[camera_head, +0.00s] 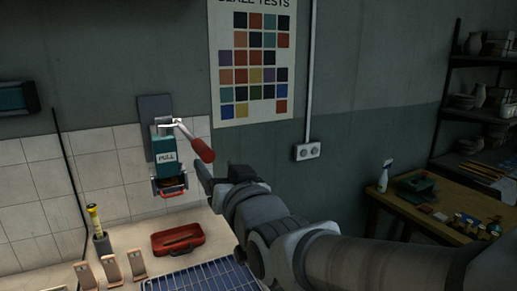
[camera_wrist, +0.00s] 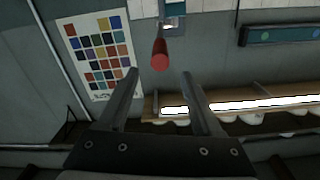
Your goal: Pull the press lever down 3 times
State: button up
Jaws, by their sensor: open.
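The press (camera_head: 164,148) is a teal unit with a PULL label, fixed to the wall. Its lever (camera_head: 201,149) has a pale metal arm and a red grip that slants down to the right. My gripper (camera_head: 203,176) is close to the right of the press, just below the grip's lower end. In the wrist view my gripper (camera_wrist: 160,74) is open, its two fingers apart. The lever's red grip (camera_wrist: 160,55) shows end-on just beyond the gap between the fingertips.
Below the press, a red tray (camera_head: 178,240), a blue rack (camera_head: 205,276), several tan blocks (camera_head: 110,270) and a yellow-topped tool (camera_head: 98,225) sit on the counter. A colour chart (camera_head: 252,60) hangs above right. A wooden table (camera_head: 420,215) stands at the right.

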aim_at(205, 152)
jog(key=p+x, duration=0.1)
jog(key=x, duration=0.8)
jog(key=shift+c, duration=0.2)
grip_shut()
dwell(1.2)
